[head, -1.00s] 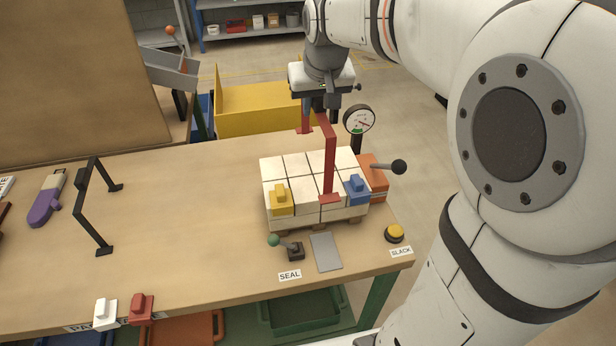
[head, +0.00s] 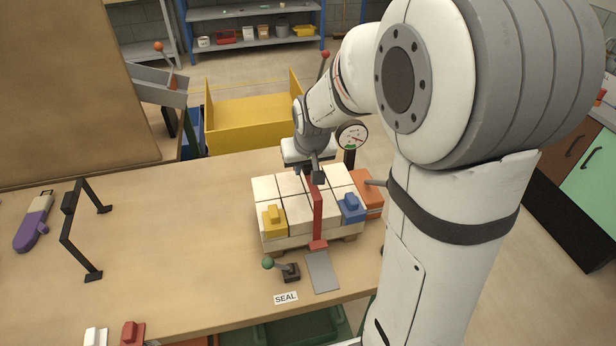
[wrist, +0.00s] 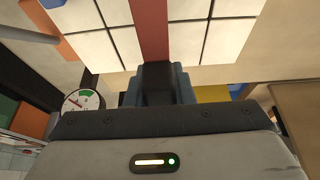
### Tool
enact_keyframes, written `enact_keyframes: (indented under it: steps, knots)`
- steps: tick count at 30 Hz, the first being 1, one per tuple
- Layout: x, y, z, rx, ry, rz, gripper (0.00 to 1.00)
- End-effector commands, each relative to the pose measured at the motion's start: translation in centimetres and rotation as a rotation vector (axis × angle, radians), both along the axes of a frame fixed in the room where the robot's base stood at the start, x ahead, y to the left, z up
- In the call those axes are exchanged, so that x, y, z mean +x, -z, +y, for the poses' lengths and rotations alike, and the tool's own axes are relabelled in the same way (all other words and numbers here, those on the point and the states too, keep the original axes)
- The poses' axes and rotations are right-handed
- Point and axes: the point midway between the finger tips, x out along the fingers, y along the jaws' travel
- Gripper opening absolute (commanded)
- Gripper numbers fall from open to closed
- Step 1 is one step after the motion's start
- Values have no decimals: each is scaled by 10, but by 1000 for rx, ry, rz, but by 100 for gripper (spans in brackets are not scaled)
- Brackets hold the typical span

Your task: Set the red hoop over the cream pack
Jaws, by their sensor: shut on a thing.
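The cream pack (head: 311,212) is a block of several pale bricks on a low pallet on the bench. A yellow corner piece (head: 273,219) and a blue corner piece (head: 350,208) sit on its front corners. The red hoop (head: 318,222) stands over the pack, its near leg running down the front face to a foot low at the pack's front; its far leg is hidden. My gripper (head: 313,172) is shut on the hoop's top bar, just above the pack. In the wrist view the red bar (wrist: 150,28) runs from the jaws across the cream bricks (wrist: 205,32).
An orange block with a lever (head: 369,190) and a dial gauge (head: 352,136) stand close right of the pack. A green-knobbed lever (head: 287,269) and grey plate (head: 322,272) lie in front. A black hoop (head: 68,238) stands left; the bench between is clear.

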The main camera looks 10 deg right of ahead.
Motion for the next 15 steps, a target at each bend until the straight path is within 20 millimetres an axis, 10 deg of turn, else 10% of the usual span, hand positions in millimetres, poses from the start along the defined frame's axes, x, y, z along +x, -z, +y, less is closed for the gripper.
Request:
enact_keyframes:
  steps: [15]
  knots:
    - [-1, 41, -1, -1, 1, 1, 0]
